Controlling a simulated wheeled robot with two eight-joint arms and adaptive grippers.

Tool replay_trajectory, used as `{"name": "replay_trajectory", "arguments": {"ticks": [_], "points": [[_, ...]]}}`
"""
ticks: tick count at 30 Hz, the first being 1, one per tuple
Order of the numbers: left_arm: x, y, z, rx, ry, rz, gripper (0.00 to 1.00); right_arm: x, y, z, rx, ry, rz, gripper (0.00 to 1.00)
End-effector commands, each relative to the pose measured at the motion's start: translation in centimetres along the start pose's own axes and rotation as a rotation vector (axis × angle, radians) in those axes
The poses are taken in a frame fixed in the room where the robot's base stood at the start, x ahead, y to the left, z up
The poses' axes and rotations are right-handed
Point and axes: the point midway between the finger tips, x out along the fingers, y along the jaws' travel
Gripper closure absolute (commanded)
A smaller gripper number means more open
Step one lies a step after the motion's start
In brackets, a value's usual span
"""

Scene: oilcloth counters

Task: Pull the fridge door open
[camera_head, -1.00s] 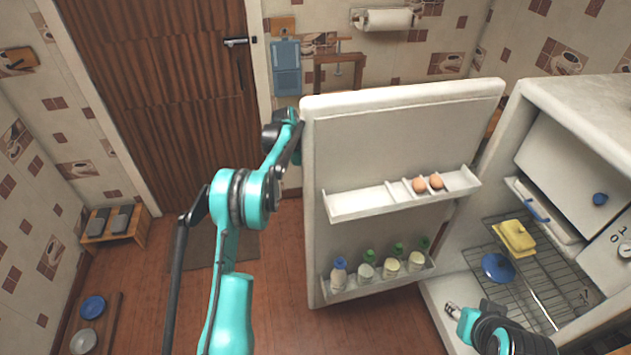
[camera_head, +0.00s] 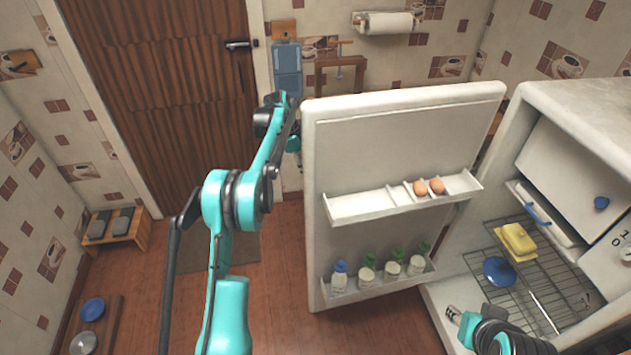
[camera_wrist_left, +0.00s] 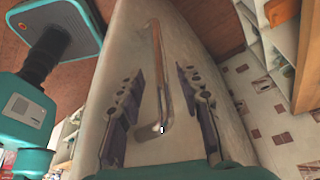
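The white fridge door (camera_head: 400,135) stands wide open, its inner side with shelves facing me in the head view. In the left wrist view the door's outer face (camera_wrist_left: 135,60) carries a long handle (camera_wrist_left: 160,75) with a brownish bar. My left gripper (camera_wrist_left: 162,115) is open, its two fingers apart on either side of the handle, with no visible grip on it. In the head view that gripper is mostly hidden behind the door's left edge. My right gripper (camera_head: 453,313) is low in front of the fridge opening; its finger opening is too small to judge.
The fridge interior holds a wire shelf (camera_head: 536,292), a yellow butter dish (camera_head: 516,240) and a blue round thing (camera_head: 498,270). The door shelves carry eggs (camera_head: 428,187) and several bottles (camera_head: 366,275). A low wooden stool (camera_head: 117,225) stands at left.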

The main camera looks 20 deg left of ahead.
Motion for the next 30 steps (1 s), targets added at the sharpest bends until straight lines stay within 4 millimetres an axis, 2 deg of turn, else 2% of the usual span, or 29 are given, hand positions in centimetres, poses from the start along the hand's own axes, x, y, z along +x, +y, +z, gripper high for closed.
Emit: {"name": "replay_trajectory", "arguments": {"ticks": [3,10,30], "points": [[-2.5,0.0,0.0,-0.002,0.0,0.0,0.64,0.0,0.0,0.0,0.0,0.0,0.0,0.62],[-5.3,0.0,0.0,0.0,0.0,0.001,0.64,0.0,0.0,0.0,0.0,0.0,0.0,0.62],[-5.7,0.0,0.0,0.0,0.0,0.001,0.64,0.0,0.0,0.0,0.0,0.0,0.0,0.62]]}}
